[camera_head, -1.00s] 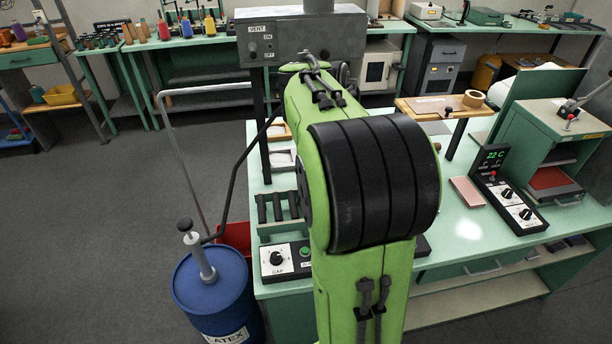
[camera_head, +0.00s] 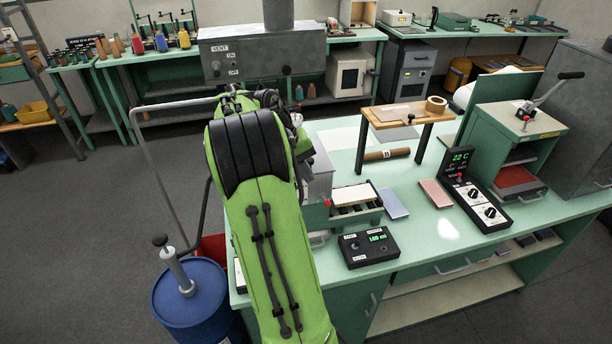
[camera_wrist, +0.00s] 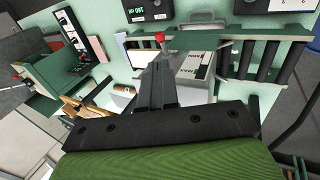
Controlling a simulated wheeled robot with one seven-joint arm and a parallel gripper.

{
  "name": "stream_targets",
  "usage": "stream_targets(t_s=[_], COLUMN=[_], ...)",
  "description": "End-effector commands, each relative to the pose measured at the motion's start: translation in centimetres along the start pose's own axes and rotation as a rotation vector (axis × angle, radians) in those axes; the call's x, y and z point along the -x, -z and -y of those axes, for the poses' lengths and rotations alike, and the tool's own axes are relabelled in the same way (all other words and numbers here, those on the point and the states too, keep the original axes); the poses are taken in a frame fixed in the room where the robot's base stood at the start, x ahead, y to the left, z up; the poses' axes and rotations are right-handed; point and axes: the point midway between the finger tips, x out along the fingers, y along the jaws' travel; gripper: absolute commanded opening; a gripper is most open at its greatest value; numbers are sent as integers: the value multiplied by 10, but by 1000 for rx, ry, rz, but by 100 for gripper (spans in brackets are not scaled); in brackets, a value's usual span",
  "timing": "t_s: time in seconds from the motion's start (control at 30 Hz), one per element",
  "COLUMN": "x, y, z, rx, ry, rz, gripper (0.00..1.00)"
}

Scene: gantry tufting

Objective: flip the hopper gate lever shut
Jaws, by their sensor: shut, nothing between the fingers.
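In the wrist view, my gripper (camera_wrist: 159,66) is shut and empty, its dark fingers pointing up the picture. A lever with a red ball knob (camera_wrist: 160,37) shows just beyond the fingertips; I cannot tell whether they touch. Beside the fingers is a pale grey hopper box (camera_wrist: 192,72) with a MAX label, partly covered by them. In the head view, the hopper (camera_head: 319,176) is a grey box right of my green arm, its left side hidden. The red knob (camera_head: 327,203) is low at its front. My gripper is hidden behind my arm there.
A slotted rack (camera_head: 354,203) stands right of the hopper, with a control box (camera_head: 369,246) in front. A small wooden-topped stand (camera_head: 408,114), a temperature panel (camera_head: 475,190) and a green press (camera_head: 515,130) are farther right. A blue drum (camera_head: 190,300) stands at left.

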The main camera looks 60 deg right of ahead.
Motion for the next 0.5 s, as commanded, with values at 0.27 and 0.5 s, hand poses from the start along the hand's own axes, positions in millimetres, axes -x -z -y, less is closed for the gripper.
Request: stream_targets(t_s=[0.27, 0.5], x=[-66, -99], y=[-1, 0], z=[1, 1], rx=[-1, -1], ry=[2, 2], rz=[5, 1], gripper=[0, 0])
